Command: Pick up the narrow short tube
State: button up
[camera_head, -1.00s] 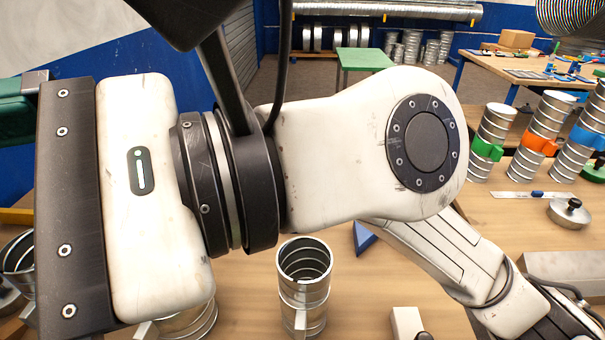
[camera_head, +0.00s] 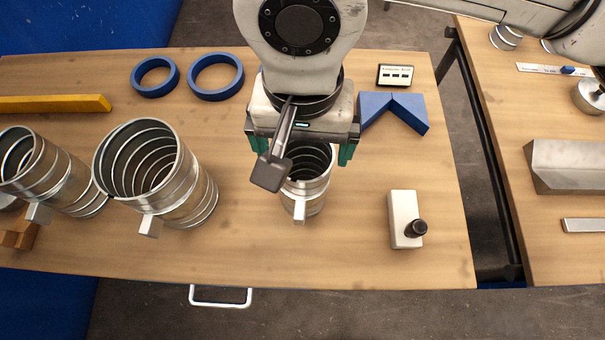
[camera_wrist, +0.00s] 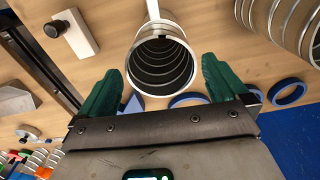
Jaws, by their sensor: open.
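The narrow short tube (camera_head: 308,199) stands upright on the wooden table, a ribbed silver duct with an open top and a small pale tab on its near side. In the wrist view the tube (camera_wrist: 161,65) shows its open mouth just beyond the fingertips, between their lines. My gripper (camera_head: 300,152) is open above the tube, with one green finger on each side of its mouth. In the wrist view my gripper (camera_wrist: 161,75) holds nothing. My wrist hides part of the tube's rim in the head view.
A wide short tube (camera_head: 190,190) and another duct (camera_head: 65,180) stand to the left. Two blue rings (camera_head: 216,95) and a blue angled block (camera_head: 405,108) lie behind. A white block with a black knob (camera_head: 402,215) is at right. The table between tube and white block is clear.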

aim_at(302, 189)
notch_tip(302, 189, down, 6)
jog(key=shift+s+r+p, duration=0.1)
jog(key=shift+r+p, duration=0.1)
jog(key=shift+p, duration=0.95)
jog(key=shift+c, duration=0.3)
jog(key=c, duration=1.2)
